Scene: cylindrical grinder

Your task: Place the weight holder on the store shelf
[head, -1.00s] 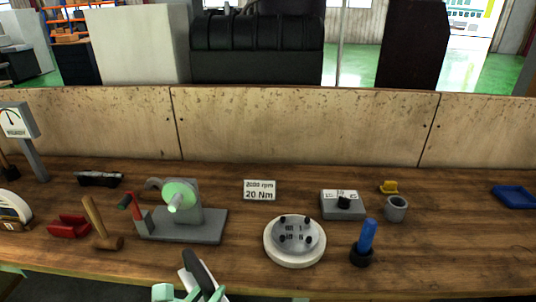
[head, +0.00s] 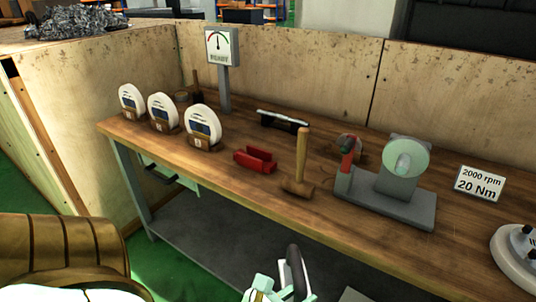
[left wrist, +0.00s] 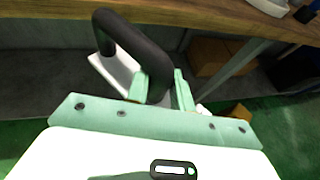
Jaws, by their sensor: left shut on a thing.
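My left gripper (head: 278,289) is at the bottom of the head view, in front of the bench's front edge. It is shut on the black curved handle of what looks like the weight holder (head: 296,268). In the left wrist view, the handle (left wrist: 122,38) rises between the mint-green fingers (left wrist: 160,90), with a pale plate beside it. A dark grey shelf (head: 225,235) lies under the bench top and may be the store shelf; I see no label on it. The held thing appears apart from this shelf. My right gripper is not in view.
The wooden bench (head: 235,188) carries several round white dials, a red block (head: 256,159), a mallet (head: 300,170) and a grey fixture (head: 385,200). A bench leg (head: 132,185) stands at the left. A brown ribbed object (head: 60,250) is at lower left. The visible lower shelf is mostly clear.

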